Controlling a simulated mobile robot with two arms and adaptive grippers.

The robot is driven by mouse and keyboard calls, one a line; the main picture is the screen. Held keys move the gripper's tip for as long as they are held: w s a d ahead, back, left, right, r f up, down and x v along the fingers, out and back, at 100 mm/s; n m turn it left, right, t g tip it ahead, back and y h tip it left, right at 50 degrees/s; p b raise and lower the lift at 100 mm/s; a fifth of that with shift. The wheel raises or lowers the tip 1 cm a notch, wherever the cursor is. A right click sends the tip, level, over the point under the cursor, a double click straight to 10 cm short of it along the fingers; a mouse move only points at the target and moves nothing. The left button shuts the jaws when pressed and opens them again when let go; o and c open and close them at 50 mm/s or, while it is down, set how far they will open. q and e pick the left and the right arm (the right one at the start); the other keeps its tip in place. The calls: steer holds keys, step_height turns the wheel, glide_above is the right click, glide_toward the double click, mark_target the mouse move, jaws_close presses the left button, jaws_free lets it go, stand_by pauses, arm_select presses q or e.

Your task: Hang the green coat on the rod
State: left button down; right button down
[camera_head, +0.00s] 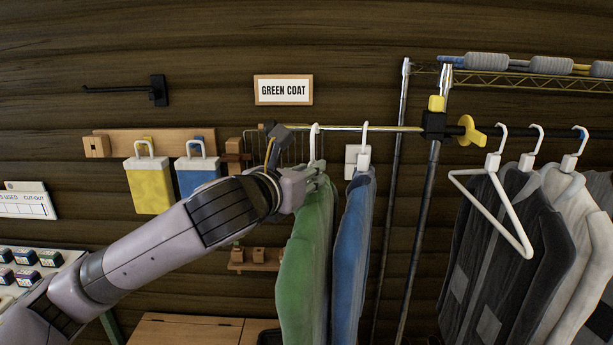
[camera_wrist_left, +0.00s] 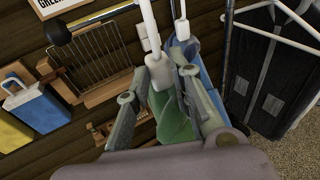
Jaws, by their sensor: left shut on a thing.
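The green coat (camera_head: 306,262) hangs on a white hanger (camera_head: 315,140), below the thin rod (camera_head: 360,128) under the GREEN COAT sign. The hanger's hook is up at the rod's height; I cannot tell whether the rod bears its weight. My left gripper (camera_head: 312,176) is shut on the green coat's hanger near its neck. In the left wrist view the gripper fingers (camera_wrist_left: 160,95) are on either side of the white hanger neck, with the green coat (camera_wrist_left: 172,122) below. The blue coat (camera_head: 354,232) hangs just right of the green one. My right gripper is not in view.
A rack at the right holds several dark and white garments (camera_head: 510,240) and an empty white hanger (camera_head: 492,205). Metal posts (camera_head: 420,215) stand between the blue coat and that rack. Yellow (camera_head: 149,187) and blue (camera_head: 197,177) containers hang left on the wooden wall.

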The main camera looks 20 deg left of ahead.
arm_select(q)
steer(key=w+a, duration=0.3)
steer(key=w, duration=0.9)
steer(key=shift+w+a+r+p, duration=0.25)
steer(key=shift+a+p, duration=0.05)
steer(key=shift+p, duration=0.1)
stand_by(0.5)
steer(key=shift+s, duration=0.35)
stand_by(0.8)
steer(key=shift+f, duration=1.2)
stand_by(1.3)
